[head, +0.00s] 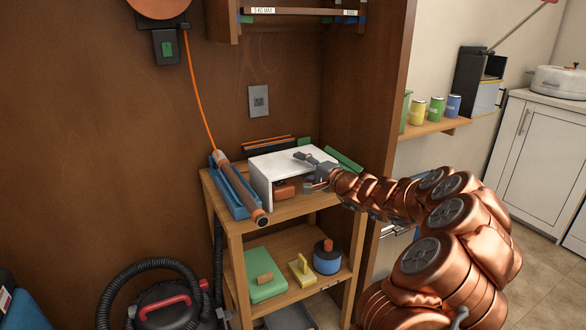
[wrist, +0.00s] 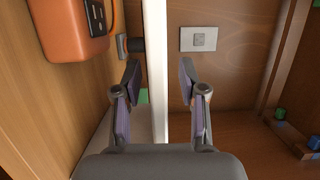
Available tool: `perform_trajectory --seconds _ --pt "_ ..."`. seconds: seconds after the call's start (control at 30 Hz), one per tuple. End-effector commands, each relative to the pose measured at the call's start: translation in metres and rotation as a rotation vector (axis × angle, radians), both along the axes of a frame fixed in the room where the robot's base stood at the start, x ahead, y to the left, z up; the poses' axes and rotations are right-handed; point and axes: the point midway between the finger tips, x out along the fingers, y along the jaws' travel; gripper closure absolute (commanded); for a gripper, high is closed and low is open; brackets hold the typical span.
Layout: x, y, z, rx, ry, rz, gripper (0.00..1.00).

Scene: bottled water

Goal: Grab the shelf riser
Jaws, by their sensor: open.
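The shelf riser (head: 287,160) is a white open-fronted stand with a flat top and a side panel at its left. It stands on the upper shelf of a wooden rack. In the wrist view its top board (wrist: 155,40) is a white strip between the fingers. My gripper (head: 306,171) is open at the riser's right front edge, one finger above the board and one below. In the wrist view my gripper (wrist: 160,78) straddles the strip, with a gap on each side. Part of the riser's right side is hidden by my gripper.
An orange-red box (wrist: 75,30) sits under the riser. A blue tray (head: 233,188) with a vacuum wand (head: 242,190) lies at its left; a green item (head: 344,159) lies at its right. The rack's lower shelf (head: 294,247) holds several things. An upper shelf (head: 300,11) hangs above.

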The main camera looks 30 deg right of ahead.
Motion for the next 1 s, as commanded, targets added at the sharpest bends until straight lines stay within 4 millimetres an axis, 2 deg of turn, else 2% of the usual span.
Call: perform_trajectory --seconds 0.13,0.4,0.8,1.0 --pt "0.0113 0.0023 -0.0002 0.001 0.0 0.0 0.58" --pt "0.0126 0.0021 -0.0001 0.001 -0.001 -0.001 0.59" --pt "0.0124 0.0019 -0.0003 0.001 -0.001 -0.001 1.0" --pt "0.0123 0.0018 -0.0003 0.001 0.0 -0.001 1.0"
